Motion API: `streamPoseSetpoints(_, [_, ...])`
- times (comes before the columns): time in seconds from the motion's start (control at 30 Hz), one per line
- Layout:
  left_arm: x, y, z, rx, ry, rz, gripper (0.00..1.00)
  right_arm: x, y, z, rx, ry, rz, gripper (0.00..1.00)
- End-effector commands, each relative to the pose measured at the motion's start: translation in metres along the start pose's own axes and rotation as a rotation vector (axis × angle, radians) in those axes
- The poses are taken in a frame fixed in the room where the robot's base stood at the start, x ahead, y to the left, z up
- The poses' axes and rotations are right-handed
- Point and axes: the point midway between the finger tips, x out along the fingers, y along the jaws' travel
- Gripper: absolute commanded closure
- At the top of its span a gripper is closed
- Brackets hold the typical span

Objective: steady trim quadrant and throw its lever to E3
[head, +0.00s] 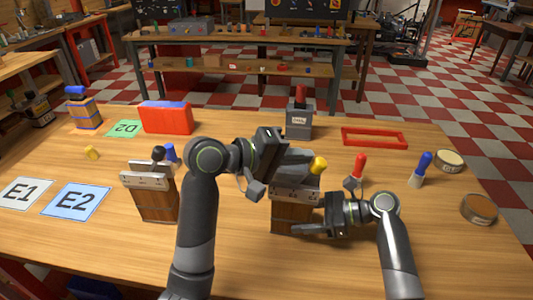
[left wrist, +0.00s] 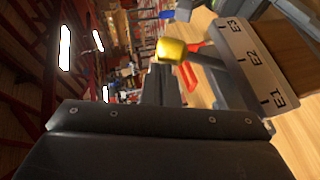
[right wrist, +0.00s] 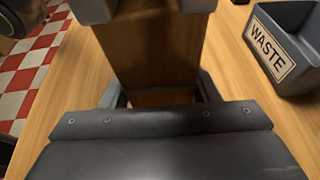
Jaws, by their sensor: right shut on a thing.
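The trim quadrant (head: 290,213) is a wooden block with a grey top and a pale scale plate, at the middle front of the table. Its lever has a yellow knob (head: 319,165) leaning right in the head view. The left wrist view shows the plate (left wrist: 252,62) marked E1, E2 and E3; I cannot tell which mark the lever stands at. My left gripper (head: 262,178) is open beside the quadrant's top, apart from the knob. My right gripper (head: 307,230) is shut on the quadrant's wooden body (right wrist: 152,60), low down.
Another wooden block with a black-knobbed lever (head: 157,200) stands left of my left arm. A grey red-knobbed unit (head: 299,122) is behind the quadrant. Red and blue handled tools (head: 359,167) and round tins (head: 478,208) are right. A WASTE bin (right wrist: 290,45) shows in the right wrist view.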

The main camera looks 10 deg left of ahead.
Motion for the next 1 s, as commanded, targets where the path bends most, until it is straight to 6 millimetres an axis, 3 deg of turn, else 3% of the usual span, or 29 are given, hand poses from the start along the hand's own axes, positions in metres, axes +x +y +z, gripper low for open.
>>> streamPoseSetpoints(0.37, [-0.029, 0.007, -0.031, 0.005, 0.005, -0.005, 1.00, 0.000, 0.000, 0.000, 0.001, -0.001, 0.001, 0.65])
streamPoseSetpoints(0.7, [-0.089, 0.018, -0.029, 0.004, 0.006, -0.004, 1.00, 0.000, 0.000, 0.000, 0.001, -0.001, 0.001, 0.65])
streamPoseSetpoints(1.0, [-0.119, 0.024, -0.027, 0.003, 0.003, -0.002, 1.00, 0.000, 0.000, 0.000, 0.001, -0.001, 0.000, 0.65])
